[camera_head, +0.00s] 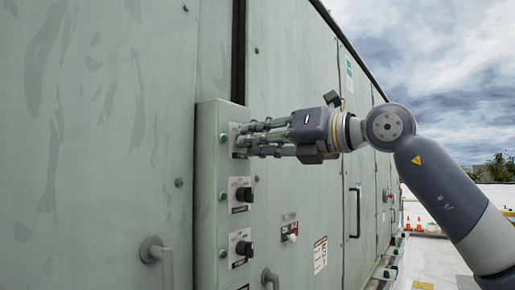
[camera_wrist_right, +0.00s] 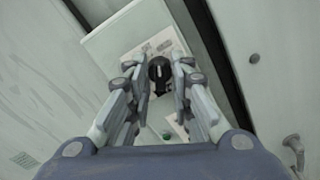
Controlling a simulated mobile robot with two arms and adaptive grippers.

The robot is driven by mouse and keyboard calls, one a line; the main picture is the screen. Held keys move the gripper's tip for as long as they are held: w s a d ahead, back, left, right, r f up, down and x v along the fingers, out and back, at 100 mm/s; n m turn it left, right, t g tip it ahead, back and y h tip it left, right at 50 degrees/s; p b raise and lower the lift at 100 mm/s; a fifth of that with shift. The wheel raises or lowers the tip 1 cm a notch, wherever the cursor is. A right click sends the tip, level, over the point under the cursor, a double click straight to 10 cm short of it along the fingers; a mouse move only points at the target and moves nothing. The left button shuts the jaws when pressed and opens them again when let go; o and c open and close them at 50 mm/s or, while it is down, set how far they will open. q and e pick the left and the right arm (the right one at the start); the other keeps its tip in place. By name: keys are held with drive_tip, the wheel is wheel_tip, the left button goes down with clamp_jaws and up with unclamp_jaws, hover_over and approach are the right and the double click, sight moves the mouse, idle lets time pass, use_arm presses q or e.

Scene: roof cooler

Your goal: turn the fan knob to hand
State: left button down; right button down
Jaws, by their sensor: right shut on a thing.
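A grey-green control box (camera_head: 208,160) stands out from the cooler's wall in the head view. My right gripper (camera_head: 241,140) reaches in from the right to its top plate, fingers level. In the right wrist view its fingers (camera_wrist_right: 161,78) are shut on a black round knob (camera_wrist_right: 159,68) with a white pointer mark, one finger on each side. In the head view the fingers hide this top knob. A middle black knob (camera_head: 244,194) and a lower black knob (camera_head: 244,248) sit below it, untouched. The plate lettering is too small to read. My left gripper is in neither view.
Open roof with orange cones (camera_head: 419,225) lies right.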

drive_tip(key=shift+m+b, duration=0.7)
drive_tip(key=shift+m, duration=0.9)
drive_tip(key=c, duration=1.4)
unclamp_jaws()
drive_tip(key=v, duration=1.2)
drive_tip(key=shift+w, duration=0.1)
